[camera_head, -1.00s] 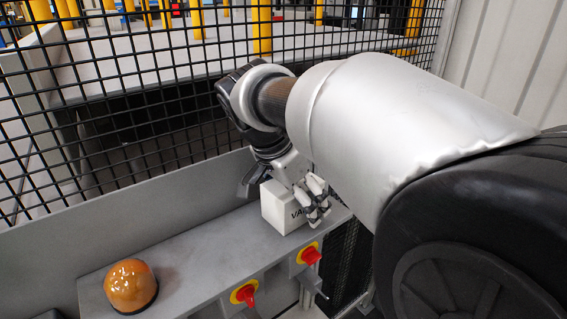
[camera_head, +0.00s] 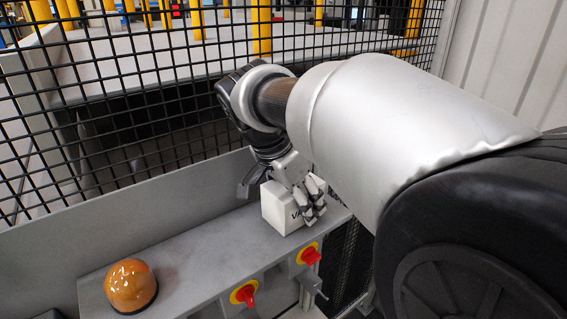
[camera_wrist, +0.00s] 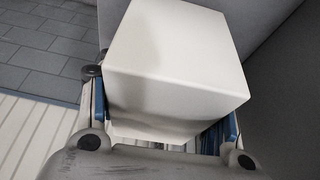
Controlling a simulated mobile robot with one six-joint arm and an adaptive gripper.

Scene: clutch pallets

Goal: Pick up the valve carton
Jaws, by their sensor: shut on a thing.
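The valve carton (camera_head: 278,208) is a small white box with dark lettering, partly covered by my fingers in the head view. It is at the right part of the grey ledge; whether it touches the ledge is unclear. In the wrist view the white carton (camera_wrist: 175,65) fills the middle, between the finger pads. My gripper (camera_head: 309,203) is shut on the carton, with fingers on its sides. It also shows in the wrist view (camera_wrist: 165,150). The far finger is mostly hidden in the head view.
An orange beacon dome (camera_head: 131,286) stands on the grey ledge (camera_head: 205,262) to the left. Two red and yellow rotary switches (camera_head: 244,294) (camera_head: 310,255) are on its front. A black mesh fence (camera_head: 150,110) rises behind. The ledge between beacon and carton is clear.

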